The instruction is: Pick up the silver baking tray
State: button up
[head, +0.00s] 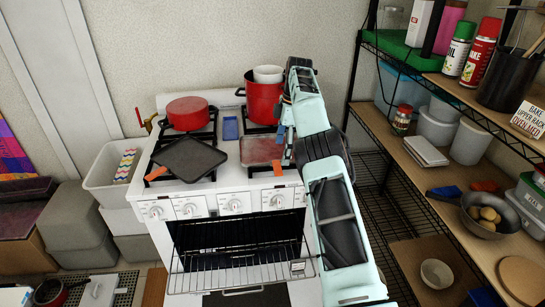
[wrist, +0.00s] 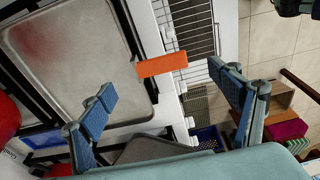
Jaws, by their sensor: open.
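The silver baking tray (head: 262,151) lies flat over the front right burner of the white stove, with reddish reflections on it. In the wrist view the tray (wrist: 75,55) fills the upper left, with a rounded rim. An orange handle (wrist: 162,64) sticks out at its front edge; I cannot tell whether it belongs to the tray. My gripper (wrist: 165,98) is open and empty, with the orange handle showing between and beyond its fingers. In the head view my gripper (head: 284,131) is over the tray's right rear side, and my arm hides part of that side.
A dark griddle (head: 187,158) sits on the front left burner. A red pot (head: 188,113) and a taller red pot (head: 262,105) stand on the rear burners. The oven rack (head: 240,270) juts out in front. Loaded shelves (head: 445,175) stand at the right.

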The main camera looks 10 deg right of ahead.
aim_at(277, 167)
jog(key=shift+a+f+b, duration=0.2)
jog(key=shift+a+f, duration=0.05)
jog(key=shift+f, duration=0.8)
jog(key=shift+a+f+b, duration=0.15)
jog(key=shift+a+f, duration=0.05)
jog(key=shift+f, duration=0.9)
jog(key=shift+a+f+b, duration=0.2)
jog(key=shift+a+f, duration=0.05)
jog(key=shift+f, duration=0.8)
jog(key=c, duration=1.7)
